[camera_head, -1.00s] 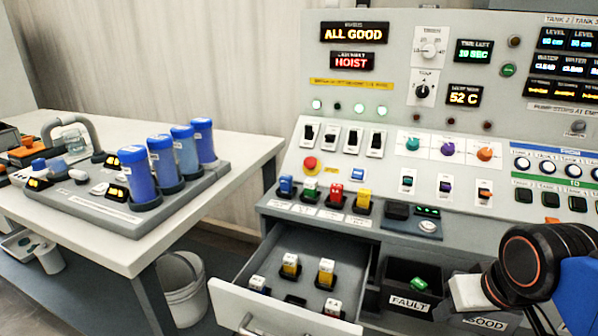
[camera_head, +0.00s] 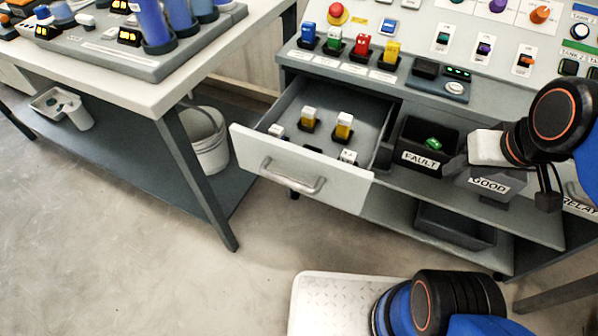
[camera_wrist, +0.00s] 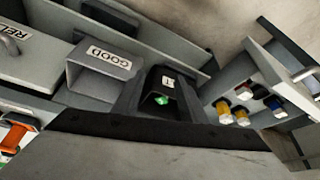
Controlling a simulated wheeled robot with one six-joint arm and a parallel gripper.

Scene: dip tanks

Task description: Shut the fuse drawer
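The fuse drawer (camera_head: 262,166) stands pulled out from the console, below the row of coloured fuses. Its pale front has a bar handle (camera_head: 292,178). Yellow-and-white fuses (camera_head: 326,122) stand inside, with smaller white-topped pieces near the front. In the wrist view the open drawer (camera_wrist: 262,62) is at the right, with its handle (camera_wrist: 306,74) near the edge.
The FAULT bin (camera_head: 421,160), holding a green piece, and the GOOD bin (camera_head: 492,181) sit right of the drawer. A workbench (camera_head: 150,98) stands left, with a white bucket (camera_head: 208,140) beneath. The floor before the drawer (camera_head: 190,285) is clear.

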